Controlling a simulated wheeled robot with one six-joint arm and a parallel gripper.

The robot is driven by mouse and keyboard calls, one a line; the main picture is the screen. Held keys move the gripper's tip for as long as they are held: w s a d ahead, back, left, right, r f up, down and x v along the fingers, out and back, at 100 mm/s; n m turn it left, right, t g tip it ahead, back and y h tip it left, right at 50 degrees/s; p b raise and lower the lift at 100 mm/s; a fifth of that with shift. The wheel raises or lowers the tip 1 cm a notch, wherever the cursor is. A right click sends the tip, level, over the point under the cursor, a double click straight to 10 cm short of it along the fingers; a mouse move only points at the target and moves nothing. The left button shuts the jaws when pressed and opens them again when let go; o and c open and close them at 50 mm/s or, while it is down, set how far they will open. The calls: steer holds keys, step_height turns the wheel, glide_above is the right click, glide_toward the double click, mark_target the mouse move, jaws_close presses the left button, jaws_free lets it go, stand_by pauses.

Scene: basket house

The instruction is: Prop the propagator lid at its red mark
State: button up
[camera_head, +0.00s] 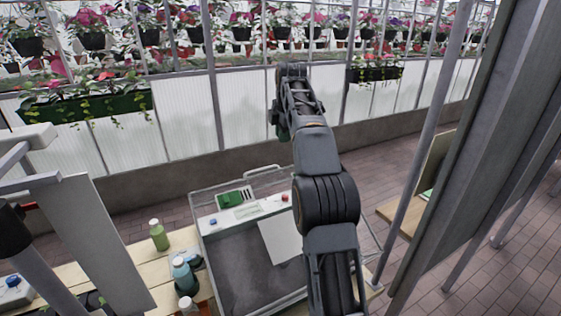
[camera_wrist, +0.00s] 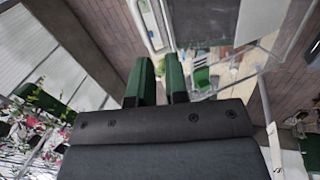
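The propagator (camera_head: 250,268) is a grey tray with a white control strip on the wooden bench. The strip carries a blue knob (camera_head: 213,221), a green panel and a small red spot (camera_head: 285,198); I cannot tell whether this spot is the lid's mark. A clear, thin-edged cover with a pale handle (camera_head: 262,170) shows at its far side; its exact angle is unclear. My gripper (camera_wrist: 160,62) shows two green fingers, apart with nothing between them. My arm stands up in front of the propagator's right side and hides part of it. Clear edges show beyond the fingers in the wrist view.
A grey upright panel (camera_head: 95,240) is at left. A large grey door-like panel (camera_head: 480,160) and posts are at right. Flower shelves and a low wall are behind.

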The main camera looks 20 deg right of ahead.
steer(key=s+d+b, duration=0.1)
steer(key=s, duration=0.1)
steer(key=s+d+t+b, duration=0.1)
steer(key=s, duration=0.1)
steer(key=s+d+t+b, duration=0.1)
steer(key=s, duration=0.2)
steer(key=shift+s+d+r, duration=0.1)
steer(key=shift+d+r, duration=0.3)
jaws_close()
steer(key=n+t+p, duration=0.1)
steer(key=p, duration=0.1)
glide_toward(289, 168)
steer(key=x, duration=0.5)
steer(key=shift+d+f, duration=0.1)
steer(key=shift+f, duration=0.05)
steer(key=shift+p+x, duration=0.4)
steer(key=shift+x, duration=0.7)
